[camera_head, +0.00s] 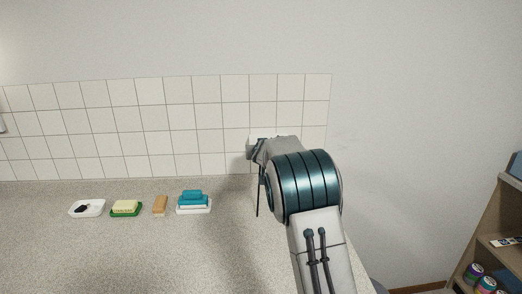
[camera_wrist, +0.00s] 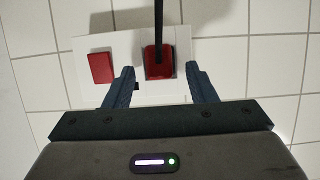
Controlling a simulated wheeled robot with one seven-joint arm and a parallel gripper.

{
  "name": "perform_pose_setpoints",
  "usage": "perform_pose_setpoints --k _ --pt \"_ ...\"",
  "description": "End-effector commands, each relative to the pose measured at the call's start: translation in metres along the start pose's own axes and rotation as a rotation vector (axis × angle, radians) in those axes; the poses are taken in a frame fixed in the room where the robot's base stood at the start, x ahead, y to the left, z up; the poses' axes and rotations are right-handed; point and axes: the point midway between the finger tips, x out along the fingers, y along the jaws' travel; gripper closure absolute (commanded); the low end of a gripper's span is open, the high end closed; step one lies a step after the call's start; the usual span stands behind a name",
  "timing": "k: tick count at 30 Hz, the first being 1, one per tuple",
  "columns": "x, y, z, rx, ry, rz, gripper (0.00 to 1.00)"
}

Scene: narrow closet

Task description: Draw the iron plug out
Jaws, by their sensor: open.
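In the wrist view a white socket plate (camera_wrist: 128,52) on the tiled wall carries two red parts. The left one is a plain red square (camera_wrist: 102,68). A black cord (camera_wrist: 158,22) runs to the right one, where the plug (camera_wrist: 158,62) appears red and dark; its exact outline is unclear. My gripper (camera_wrist: 160,70) is open, with one finger on each side of the plug and visible gaps between. In the head view my gripper (camera_head: 262,150) is at the wall, the plug is hidden behind my arm, and the cord (camera_head: 258,195) hangs to the counter.
On the counter (camera_head: 140,250), to the left, stand a white dish (camera_head: 98,208) with a black item, a yellow block (camera_head: 125,206) on a green dish, a brown block (camera_head: 160,204) and a teal item (camera_head: 191,196) on a white dish. A shelf (camera_head: 500,220) stands at the right.

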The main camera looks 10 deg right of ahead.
Motion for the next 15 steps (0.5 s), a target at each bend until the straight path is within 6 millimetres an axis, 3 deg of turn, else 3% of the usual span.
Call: perform_pose_setpoints --k 9,14,15 --pt "0.0018 0.0000 0.0001 0.000 0.000 0.000 0.49" --pt "0.0017 0.0001 0.0001 0.000 0.000 0.000 0.94" --pt "0.0017 0.0001 0.0001 0.000 0.000 0.000 0.97"
